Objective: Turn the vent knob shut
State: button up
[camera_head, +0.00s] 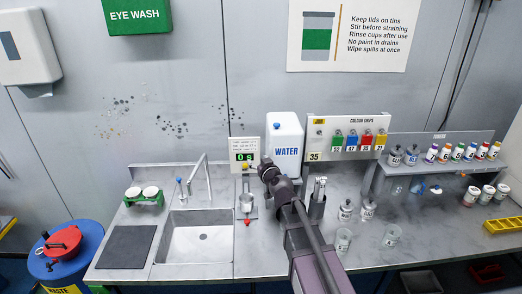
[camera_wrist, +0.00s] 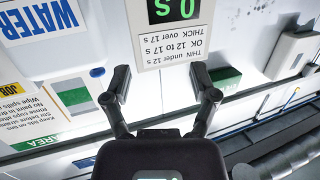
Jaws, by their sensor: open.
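A small blue knob (camera_head: 277,126), which looks like the vent knob, sits high on the white water container (camera_head: 287,152). The knob also shows in the wrist view (camera_wrist: 97,72), just left of the left fingertip and apart from it. I cannot tell how far it is turned. My gripper (camera_head: 259,167) is at the container's lower left, in front of the timer panel. In the wrist view my gripper (camera_wrist: 160,76) is open and empty, its fingers spread to either side of the panel's lower edge.
The timer panel (camera_head: 245,150) stands left of the container. A cup stand (camera_head: 246,200) is below it. The sink (camera_head: 196,240) and tap (camera_head: 201,178) lie left. A colour chip board (camera_head: 347,137) is close on the right. Tins and glass cups stand on the counter further right.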

jog(key=s+d+f+g+h+b, duration=0.1)
jog(key=s+d+f+g+b, duration=0.2)
jog(key=s+f, duration=0.35)
jog(key=s+d+f+g, duration=0.4)
jog(key=s+f+g, duration=0.1)
jog(key=f, duration=0.3)
jog(key=s+d+f+m+g+h+b, duration=0.1)
jog(key=s+d+f+m+g+h, duration=0.1)
jog(key=s+d, duration=0.4)
jog(key=s+d+f+m+g+h+b, duration=0.1)
jog(key=s+d+f+m+g+h, duration=0.1)
jog(key=s+d+f+g, duration=0.3)
jog(key=s+d+h, duration=0.1)
jog(key=s, duration=0.2)
jog(key=shift+s+f, duration=0.25)
jog(key=shift+s, duration=0.05)
jog(key=shift+d, duration=0.1)
jog(key=shift+c, duration=1.2)
jog(key=shift+d, duration=0.1)
